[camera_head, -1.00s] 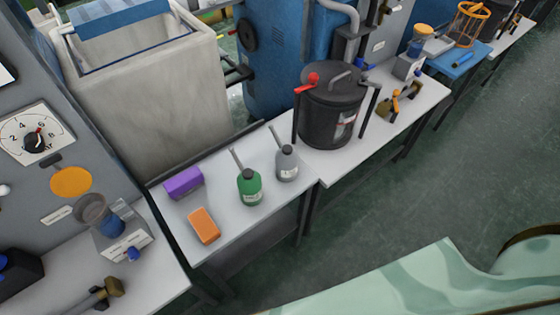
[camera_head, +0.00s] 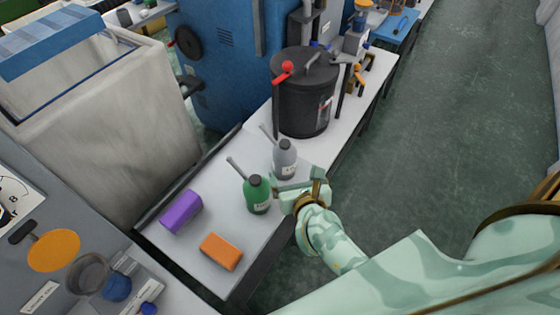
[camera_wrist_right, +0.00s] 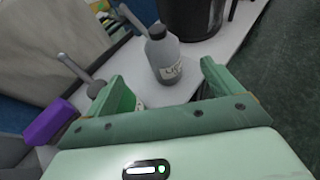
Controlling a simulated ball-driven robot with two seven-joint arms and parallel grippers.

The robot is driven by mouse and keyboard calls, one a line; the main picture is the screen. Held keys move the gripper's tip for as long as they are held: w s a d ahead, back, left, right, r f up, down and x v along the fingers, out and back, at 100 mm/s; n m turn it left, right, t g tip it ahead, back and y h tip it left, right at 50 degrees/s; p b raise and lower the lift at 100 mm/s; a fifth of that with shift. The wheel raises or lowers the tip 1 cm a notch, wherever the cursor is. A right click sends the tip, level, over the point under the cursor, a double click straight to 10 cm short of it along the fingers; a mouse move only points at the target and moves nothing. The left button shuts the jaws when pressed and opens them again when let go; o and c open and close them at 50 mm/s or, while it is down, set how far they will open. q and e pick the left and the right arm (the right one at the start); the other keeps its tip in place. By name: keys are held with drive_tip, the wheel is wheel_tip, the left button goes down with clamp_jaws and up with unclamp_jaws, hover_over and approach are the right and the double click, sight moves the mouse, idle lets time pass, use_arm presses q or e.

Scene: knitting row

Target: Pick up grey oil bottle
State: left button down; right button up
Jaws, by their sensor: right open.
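The grey oil bottle (camera_head: 285,160) stands upright on the white table, with a dark cap and a spout. In the right wrist view the grey bottle (camera_wrist_right: 163,60) shows just beyond the gap between my fingers, its label facing me. My right gripper (camera_head: 302,184) is open and empty, close in front of the grey bottle at the table's front edge. The green oil bottle (camera_head: 257,194) stands to the left of it, close to my gripper. In the wrist view my left-hand finger hides most of the green bottle. My left gripper is not in view.
A purple block (camera_head: 181,211) and an orange block (camera_head: 221,251) lie on the table to the left. A large black pot (camera_head: 305,95) with a red-knobbed lever stands behind the grey bottle. The floor (camera_head: 450,120) on the right is clear.

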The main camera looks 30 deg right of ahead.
sight(287, 156)
drive_tip(key=b+x, duration=0.2)
drive_tip(key=x, duration=0.7)
drive_tip(key=shift+w+f, duration=0.15)
drive_tip(key=shift+f, duration=0.15)
drive_tip(key=shift+w+d+f, duration=0.15)
drive_tip(key=shift+w+f, duration=0.05)
drive_tip(key=shift+w, duration=0.35)
drive_tip(key=b+x, duration=0.1)
drive_tip(key=x, duration=0.3)
drive_tip(key=shift+s+f+b, duration=0.1)
drive_tip(key=shift+b, duration=0.3)
drive_tip(key=shift+w+d+f, duration=0.1)
drive_tip(key=shift+w+d, duration=0.05)
drive_tip(key=shift+w, duration=0.35)
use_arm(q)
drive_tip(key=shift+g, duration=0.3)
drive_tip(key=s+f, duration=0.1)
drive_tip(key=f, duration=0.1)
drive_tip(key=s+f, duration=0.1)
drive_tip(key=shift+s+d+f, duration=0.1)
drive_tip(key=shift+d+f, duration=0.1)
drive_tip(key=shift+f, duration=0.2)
use_arm(e)
drive_tip(key=c, duration=1)
drive_tip(key=shift+c, duration=1.3)
